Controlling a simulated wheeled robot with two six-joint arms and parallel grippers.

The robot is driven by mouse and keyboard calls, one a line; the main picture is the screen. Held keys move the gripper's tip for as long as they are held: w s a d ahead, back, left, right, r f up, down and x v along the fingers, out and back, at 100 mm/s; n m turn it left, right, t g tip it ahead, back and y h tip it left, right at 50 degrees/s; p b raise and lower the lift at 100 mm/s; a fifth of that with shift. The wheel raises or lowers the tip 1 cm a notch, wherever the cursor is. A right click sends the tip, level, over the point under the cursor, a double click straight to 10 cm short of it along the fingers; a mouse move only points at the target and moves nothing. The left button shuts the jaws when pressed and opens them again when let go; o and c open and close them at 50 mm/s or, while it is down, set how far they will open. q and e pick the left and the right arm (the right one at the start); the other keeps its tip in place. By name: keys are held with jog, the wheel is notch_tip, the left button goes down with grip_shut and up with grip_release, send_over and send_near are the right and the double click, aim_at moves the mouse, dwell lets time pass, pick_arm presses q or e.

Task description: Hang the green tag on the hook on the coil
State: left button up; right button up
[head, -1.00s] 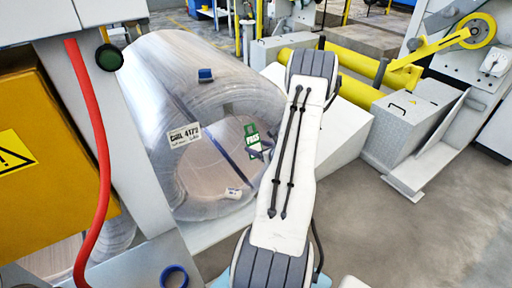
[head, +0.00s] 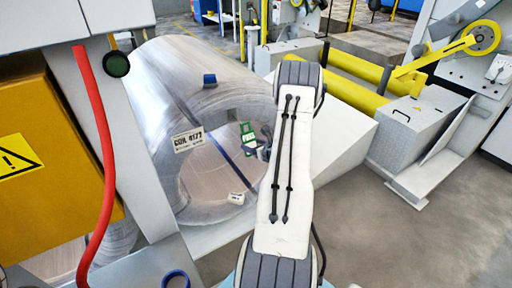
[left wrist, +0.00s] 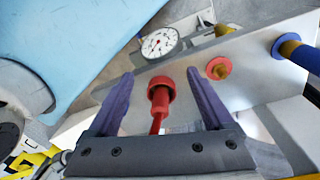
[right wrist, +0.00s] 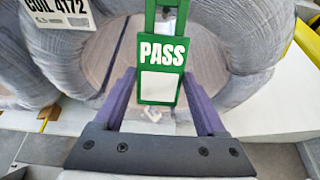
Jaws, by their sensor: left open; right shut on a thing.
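The green tag (head: 247,134), marked PASS, is in front of the open end of the wrapped coil (head: 170,90). My right gripper (head: 262,150) is shut on the tag, which also shows upright between the fingers in the right wrist view (right wrist: 161,52). A small white piece (head: 236,198) sits low at the coil's bore; I cannot tell whether it is the hook. The tag's top loop is cut off in the right wrist view. My left gripper (left wrist: 161,76) is open, its fingers either side of a red knob (left wrist: 160,92), with no clear contact. It is outside the head view.
A white label reading COIL 4172 (head: 187,140) is on the coil's face. A dark blue strap crosses the coil. A yellow cabinet (head: 45,150) and red hose (head: 98,150) stand at the left. A gauge (left wrist: 159,43) is beyond the left gripper. Floor at right is clear.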

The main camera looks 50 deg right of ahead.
aim_at(250, 143)
jog(key=shift+w+d, duration=0.2)
jog(key=shift+w, duration=0.6)
pick_arm(q)
jog(key=shift+f+b, duration=0.35)
pick_arm(e)
jog(key=shift+w+f, duration=0.2)
jog(key=shift+f, duration=0.1)
pick_arm(q)
jog(key=shift+f+b, duration=0.6)
pick_arm(e)
jog(key=shift+w+d+f, duration=0.2)
jog(key=shift+w+f, duration=0.05)
jog(key=shift+w, duration=0.15)
jog(key=o, duration=1.4)
pick_arm(q)
jog(key=shift+f, duration=0.1)
pick_arm(e)
jog(key=v, duration=1)
jog(key=shift+s, duration=0.25)
